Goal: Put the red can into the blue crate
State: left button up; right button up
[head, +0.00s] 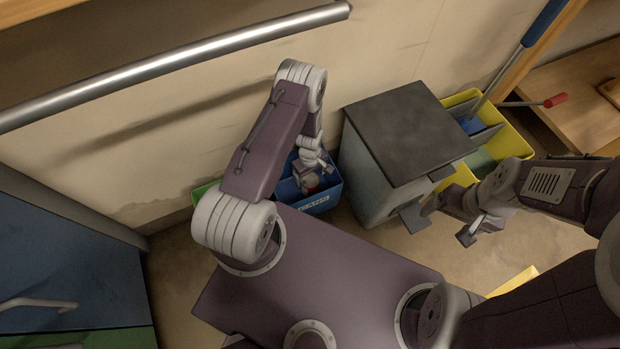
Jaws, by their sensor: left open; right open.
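The blue crate (334,194) stands on the floor against the wall, with a white CANS label on its front. A small red thing, apparently the red can (311,187), shows inside the crate, mostly hidden beneath my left gripper. My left gripper (310,179) is open, pointing down over the crate right at the red can. Whether its fingers touch the can is hidden. My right gripper (440,226) is open and empty, in front of the grey bin to the right of the crate.
A grey bin with a dark lid (410,130) stands right beside the blue crate. A yellow crate (515,143) with a blue-handled tool is behind it. A green edge (203,191) shows left of the blue crate. A metal rail (190,56) crosses the wall; blue cabinets (60,265) stand left.

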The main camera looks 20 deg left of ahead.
pick_arm(q)
notch_tip(320, 180, up, 5)
jog(key=shift+f+p, duration=0.1)
jog(key=shift+p, duration=0.7)
pick_arm(e)
notch_tip(320, 180, up, 3)
jog(key=shift+f, duration=0.1)
